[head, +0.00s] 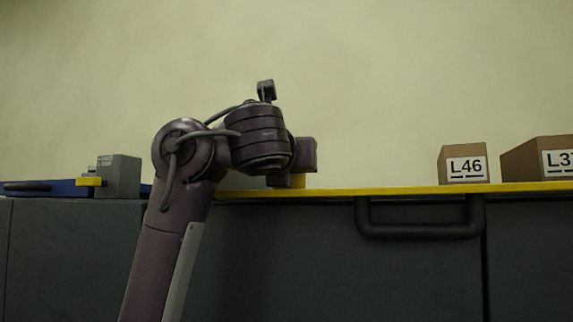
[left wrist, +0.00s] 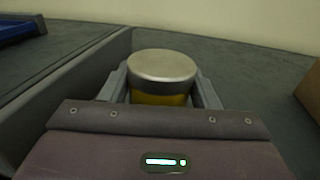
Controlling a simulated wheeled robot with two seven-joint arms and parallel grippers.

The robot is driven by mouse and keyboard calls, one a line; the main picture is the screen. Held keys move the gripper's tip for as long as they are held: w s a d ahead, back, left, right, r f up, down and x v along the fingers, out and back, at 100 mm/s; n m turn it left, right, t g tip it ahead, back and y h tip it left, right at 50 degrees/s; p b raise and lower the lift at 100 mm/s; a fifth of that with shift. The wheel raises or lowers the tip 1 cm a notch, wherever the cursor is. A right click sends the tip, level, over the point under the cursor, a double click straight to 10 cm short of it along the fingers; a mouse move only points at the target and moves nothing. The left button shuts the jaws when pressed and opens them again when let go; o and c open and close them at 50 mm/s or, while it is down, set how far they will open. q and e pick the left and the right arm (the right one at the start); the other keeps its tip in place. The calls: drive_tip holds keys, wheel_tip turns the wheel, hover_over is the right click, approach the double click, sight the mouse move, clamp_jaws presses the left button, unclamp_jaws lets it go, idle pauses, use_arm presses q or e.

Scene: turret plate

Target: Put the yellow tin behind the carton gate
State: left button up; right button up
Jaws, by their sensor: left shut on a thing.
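The yellow tin has a silver lid (left wrist: 162,66) and a yellow side that shows below it in the left wrist view. My left gripper (left wrist: 161,90) is shut on the tin, with one grey finger on each side. My right gripper is not in view.
A grey block (head: 120,176) and a blue tray (head: 50,188) are at the left. A grey upright panel (left wrist: 105,62) runs left of the tin in the left wrist view; a brown carton (left wrist: 309,93) edges in at right. A dark handle (head: 420,231) is on the counter front.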

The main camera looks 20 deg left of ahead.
use_arm(q)
drive_tip(key=o, duration=1)
drive_tip(key=shift+d, duration=0.25)
drive_tip(key=shift+c, duration=0.2)
drive_tip(key=o, duration=0.3)
drive_tip(key=shift+d, duration=0.2)
drive_tip(key=shift+a, duration=0.2)
drive_tip(key=shift+a+r, duration=0.1)
drive_tip(key=shift+r, duration=0.05)
drive_tip(key=s+b, duration=0.3)
drive_tip(key=s+d+f+b, duration=0.1)
drive_tip(key=shift+s+b, duration=0.25)
drive_tip(key=shift+b, duration=0.1)
drive_tip(key=s+b, duration=0.1)
drive_tip(key=s, duration=0.1)
drive_tip(key=s+b, duration=0.4)
drive_tip(key=shift+s+d+r, duration=0.25)
drive_tip(key=shift+s+d, duration=0.05)
drive_tip(key=shift+s, duration=0.05)
drive_tip(key=shift+s+r, duration=0.15)
drive_tip(key=shift+s, duration=0.25)
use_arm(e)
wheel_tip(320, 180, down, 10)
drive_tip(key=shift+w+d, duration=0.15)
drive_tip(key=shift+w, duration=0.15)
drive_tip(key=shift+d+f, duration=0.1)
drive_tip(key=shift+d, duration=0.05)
